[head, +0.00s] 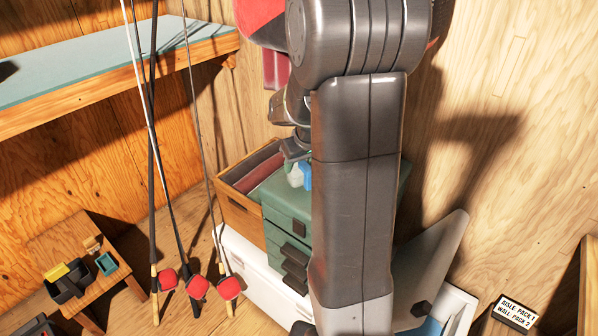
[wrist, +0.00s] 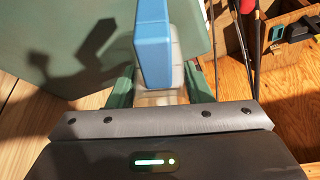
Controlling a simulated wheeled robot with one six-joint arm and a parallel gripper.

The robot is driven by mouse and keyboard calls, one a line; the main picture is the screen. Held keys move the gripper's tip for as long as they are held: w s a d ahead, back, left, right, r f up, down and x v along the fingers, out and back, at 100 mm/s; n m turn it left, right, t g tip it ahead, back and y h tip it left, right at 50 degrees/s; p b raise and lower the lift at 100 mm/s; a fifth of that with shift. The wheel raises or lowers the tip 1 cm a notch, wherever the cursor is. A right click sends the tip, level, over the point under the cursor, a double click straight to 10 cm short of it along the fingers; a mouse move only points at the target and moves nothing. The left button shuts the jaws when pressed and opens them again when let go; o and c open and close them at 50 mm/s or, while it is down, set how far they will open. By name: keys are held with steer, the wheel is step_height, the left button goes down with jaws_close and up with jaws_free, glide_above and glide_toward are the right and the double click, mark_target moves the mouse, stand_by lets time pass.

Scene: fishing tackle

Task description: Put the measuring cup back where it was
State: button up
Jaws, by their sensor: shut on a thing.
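The measuring cup (head: 294,176) looks pale and cloudy with a blue part (head: 306,174), and is partly hidden by my arm in the head view. My gripper (head: 294,155) is shut on it and holds it just over the green tackle box (head: 285,205). In the wrist view, the blue part (wrist: 154,45) rises upright in front of my gripper (wrist: 160,100), with a pale grey body behind it. Whether the cup touches the box cannot be told.
An open wooden box (head: 238,208) with reddish contents adjoins the tackle box; both stand on a white chest (head: 245,262). Fishing rods (head: 170,180) with red reels lean at the left. A small wooden table (head: 75,245) holds containers. A shelf (head: 100,65) juts out upper left.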

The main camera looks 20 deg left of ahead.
mark_target(299, 171)
steer(key=shift+f, duration=1.6)
steer(key=shift+f, duration=0.2)
steer(key=o, duration=1.2)
steer(key=shift+r, duration=0.1)
steer(key=shift+r, duration=0.2)
steer(key=v, duration=1.2)
steer(key=shift+f, duration=0.1)
